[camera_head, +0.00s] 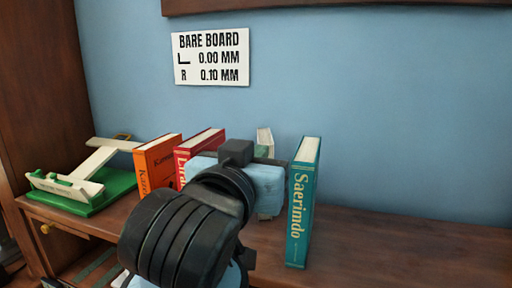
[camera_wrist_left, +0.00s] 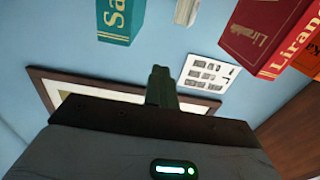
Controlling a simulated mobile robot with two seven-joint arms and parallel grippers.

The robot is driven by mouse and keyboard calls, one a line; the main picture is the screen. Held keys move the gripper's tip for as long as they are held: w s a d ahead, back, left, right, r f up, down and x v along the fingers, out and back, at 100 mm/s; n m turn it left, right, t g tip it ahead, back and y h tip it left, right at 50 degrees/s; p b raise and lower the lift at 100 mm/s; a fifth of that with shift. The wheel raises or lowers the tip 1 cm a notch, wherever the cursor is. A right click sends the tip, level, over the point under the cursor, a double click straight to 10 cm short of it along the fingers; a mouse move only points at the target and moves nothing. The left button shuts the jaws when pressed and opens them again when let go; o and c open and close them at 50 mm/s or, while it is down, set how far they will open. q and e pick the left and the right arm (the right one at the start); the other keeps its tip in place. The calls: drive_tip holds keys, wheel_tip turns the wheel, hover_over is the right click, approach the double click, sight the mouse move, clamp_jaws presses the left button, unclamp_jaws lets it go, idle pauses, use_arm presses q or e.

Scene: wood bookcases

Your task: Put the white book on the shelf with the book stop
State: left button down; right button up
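A pale upright thing (camera_head: 265,141), perhaps the white book, stands behind my left gripper; most of it is hidden in the head view. It shows in the left wrist view (camera_wrist_left: 187,11) between the teal and red books. My left gripper (camera_head: 236,152) is in front of the row of books. In the left wrist view its fingers (camera_wrist_left: 162,86) look together, with nothing seen between them. No clear book stop can be told. My right gripper is not in view.
An orange book (camera_head: 157,165) and a red book (camera_head: 198,143) stand left of my gripper; a teal book (camera_head: 302,205) stands right of it. A green-based white device (camera_head: 95,194) sits at the shelf's left. The wooden shelf (camera_head: 400,245) is clear at the right.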

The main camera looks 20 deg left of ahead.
use_arm(q)
drive_tip(key=shift+s+d, duration=0.2)
drive_tip(key=shift+s, duration=0.3)
drive_tip(key=shift+s+d, duration=0.15)
drive_tip(key=shift+s, duration=0.35)
drive_tip(key=c, duration=2.2)
unclamp_jaws()
drive_tip(key=shift+c, duration=2.2)
unclamp_jaws()
